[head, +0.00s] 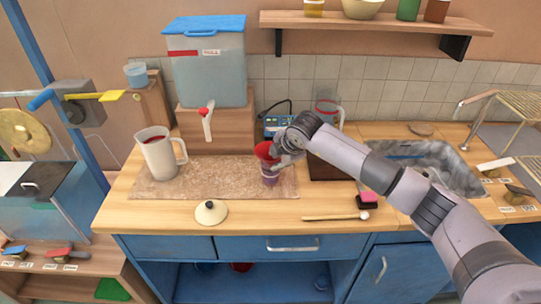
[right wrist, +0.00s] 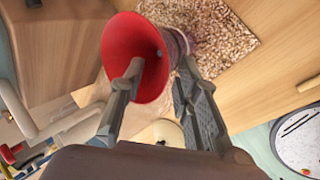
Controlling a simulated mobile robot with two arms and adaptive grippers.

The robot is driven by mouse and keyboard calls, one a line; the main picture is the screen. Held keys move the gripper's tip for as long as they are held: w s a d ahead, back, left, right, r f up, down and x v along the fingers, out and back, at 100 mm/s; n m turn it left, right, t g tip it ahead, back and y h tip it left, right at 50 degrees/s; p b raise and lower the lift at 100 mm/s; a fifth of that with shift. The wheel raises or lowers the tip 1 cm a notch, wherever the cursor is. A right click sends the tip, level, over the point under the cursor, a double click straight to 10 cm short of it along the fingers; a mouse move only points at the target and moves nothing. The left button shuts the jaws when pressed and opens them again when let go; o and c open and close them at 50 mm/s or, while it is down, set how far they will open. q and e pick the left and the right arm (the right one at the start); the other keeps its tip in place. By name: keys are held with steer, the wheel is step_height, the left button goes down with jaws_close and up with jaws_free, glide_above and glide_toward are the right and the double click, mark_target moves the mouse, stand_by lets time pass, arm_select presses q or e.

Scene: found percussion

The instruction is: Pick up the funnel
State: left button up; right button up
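The red funnel (head: 266,151) stands over a purplish jar (head: 270,178) on the speckled mat (head: 222,182), in the middle of the counter. In the right wrist view the wide red mouth of the funnel (right wrist: 143,35) faces the camera, with the jar partly showing behind it. My right gripper (head: 286,160) is at the funnel's right side. In the right wrist view its fingers (right wrist: 160,72) are apart, one overlapping the red mouth and the other outside the rim. A gap shows between the rim and the outer finger. My left gripper is not in view.
A pitcher (head: 158,155) stands left on the mat. Behind is a dispenser (head: 208,70) on a wooden block (head: 232,130). A round lid (head: 210,212) and a wooden stick (head: 335,216) lie near the front edge. A sink (head: 430,165) is at right.

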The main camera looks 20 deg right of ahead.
steer(key=c, duration=0.7)
steer(key=shift+r, duration=0.2)
